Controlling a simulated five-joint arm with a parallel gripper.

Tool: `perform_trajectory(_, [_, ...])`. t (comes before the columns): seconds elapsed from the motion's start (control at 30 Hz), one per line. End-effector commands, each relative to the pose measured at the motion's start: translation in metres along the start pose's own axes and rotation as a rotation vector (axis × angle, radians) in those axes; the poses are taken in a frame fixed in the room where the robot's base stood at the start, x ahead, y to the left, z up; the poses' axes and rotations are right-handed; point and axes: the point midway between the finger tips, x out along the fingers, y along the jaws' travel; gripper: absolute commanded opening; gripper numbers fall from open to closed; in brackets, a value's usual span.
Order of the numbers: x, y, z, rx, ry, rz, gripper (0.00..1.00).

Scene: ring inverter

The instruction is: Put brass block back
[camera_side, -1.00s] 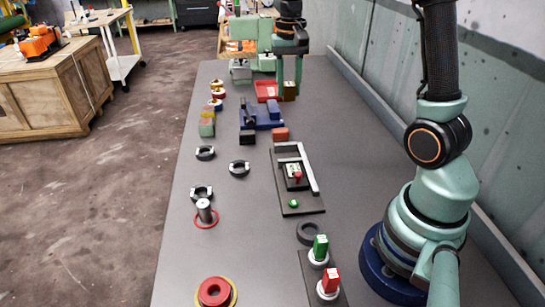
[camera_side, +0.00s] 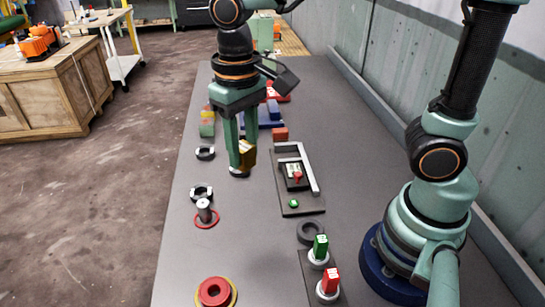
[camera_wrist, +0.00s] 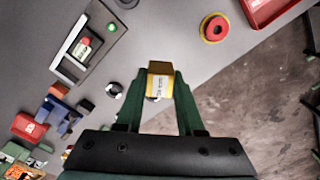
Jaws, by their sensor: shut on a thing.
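The brass block (camera_side: 247,154) is held between the fingers of my gripper (camera_side: 242,160), in the air above the left-middle part of the bench in the side view. In the wrist view the brass block (camera_wrist: 159,83) sits between the two green fingertips of my gripper (camera_wrist: 160,88), with a pale label with dark lettering on its face. My gripper is shut on it. A black-and-white ring (camera_side: 239,172) is mostly hidden behind the fingertips in the side view.
A metal post with a red ring (camera_side: 206,221) stands left of centre. A black fixture with a rail (camera_side: 312,175) lies right of my gripper. Red and green knobs (camera_side: 329,282) and a red ring on a yellow base (camera_side: 215,292) are at the front.

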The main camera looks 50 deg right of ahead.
Motion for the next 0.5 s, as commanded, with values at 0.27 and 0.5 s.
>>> perform_trajectory(0.27, [0.023,-0.011,0.013,-0.049,-0.003,0.002,0.00])
perform_trajectory(0.5, [0.082,-0.010,0.013,-0.047,-0.006,0.003,0.00])
